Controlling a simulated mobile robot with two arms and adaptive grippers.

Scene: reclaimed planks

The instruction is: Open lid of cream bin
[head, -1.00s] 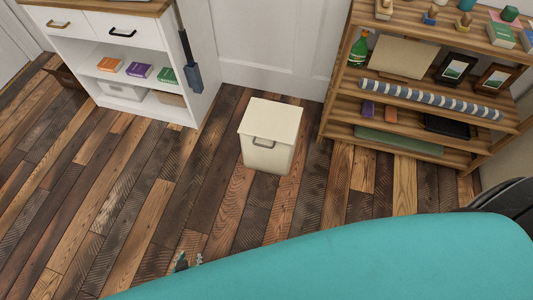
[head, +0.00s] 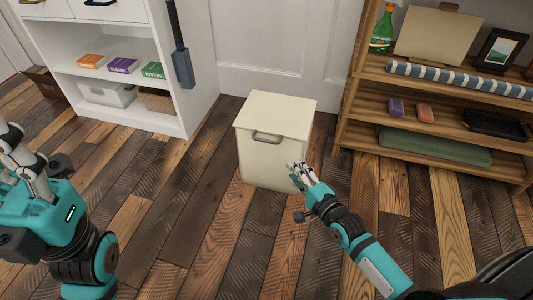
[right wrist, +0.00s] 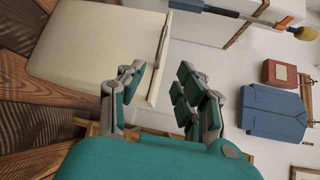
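The cream bin (head: 272,165) stands on the plank floor against the white wall panel, its flat lid (head: 277,110) closed. A grey handle (head: 267,137) shows on its front, near the top. My right gripper (head: 299,172) is in front of the bin's right part, below the lid's edge; I cannot tell if it touches. In the right wrist view, the right gripper's fingers (right wrist: 158,82) are apart with nothing held, and the bin (right wrist: 90,50) lies just beyond them, turned sideways. My left gripper (head: 22,160) is at the left edge, partly cut off; its fingers are unclear.
A white cabinet (head: 195,75) with books and boxes stands left of the bin. A wooden shelf (head: 365,133) with bottle, frames and a striped roll (head: 460,80) stands close on its right. The plank floor (head: 215,240) in front is clear.

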